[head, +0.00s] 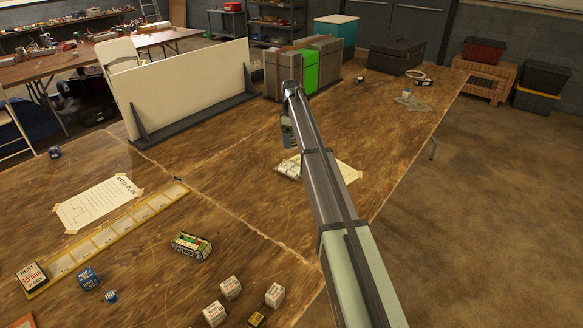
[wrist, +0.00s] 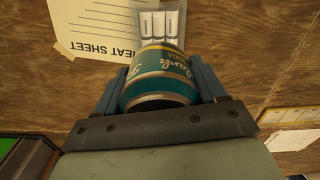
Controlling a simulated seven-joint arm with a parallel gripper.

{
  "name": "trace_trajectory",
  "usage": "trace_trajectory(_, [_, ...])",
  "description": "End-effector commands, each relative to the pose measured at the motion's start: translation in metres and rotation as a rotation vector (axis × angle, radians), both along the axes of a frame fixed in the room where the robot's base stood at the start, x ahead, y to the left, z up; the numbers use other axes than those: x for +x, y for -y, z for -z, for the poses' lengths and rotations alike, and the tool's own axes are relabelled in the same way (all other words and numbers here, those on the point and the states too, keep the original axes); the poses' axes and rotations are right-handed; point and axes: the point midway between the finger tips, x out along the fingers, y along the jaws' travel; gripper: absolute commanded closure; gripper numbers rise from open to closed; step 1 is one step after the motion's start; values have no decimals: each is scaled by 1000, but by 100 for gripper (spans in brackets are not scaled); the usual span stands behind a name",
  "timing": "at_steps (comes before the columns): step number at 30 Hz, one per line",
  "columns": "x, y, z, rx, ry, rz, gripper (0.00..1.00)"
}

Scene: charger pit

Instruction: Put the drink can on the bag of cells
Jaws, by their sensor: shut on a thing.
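The drink can (wrist: 160,78), teal with a yellow band and pale lettering, is between the two fingers of my gripper (wrist: 160,88) in the wrist view. My gripper is shut on it. The bag of cells (wrist: 163,20), a clear packet with white cells, lies just beyond the can's far end, partly covered by it. In the head view the bag (head: 288,168) lies flat on the wooden table, and my gripper (head: 289,140) hangs above it. The can is hard to make out there. The picture suggests a gap between can and bag, but its size is unclear.
A heat sheet (wrist: 95,22) is taped beside the bag. A white panel (head: 185,88) and grey and green boxes (head: 310,72) stand behind. A yellow tray strip (head: 105,238), a battery pack (head: 190,245) and several small boxes (head: 231,288) lie nearer. Table around the bag is mostly clear.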

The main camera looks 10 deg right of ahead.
Motion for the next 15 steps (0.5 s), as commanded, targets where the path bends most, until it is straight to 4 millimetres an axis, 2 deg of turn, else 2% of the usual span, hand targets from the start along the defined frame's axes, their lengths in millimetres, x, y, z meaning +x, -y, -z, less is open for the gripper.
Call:
trace_trajectory(1, [6,0,-1,0,0,-51,70])
trace_trajectory(6, [4,-1,-1,1,1,-204,70])
trace_trajectory(15, [3,-1,6,1,1,-317,70])
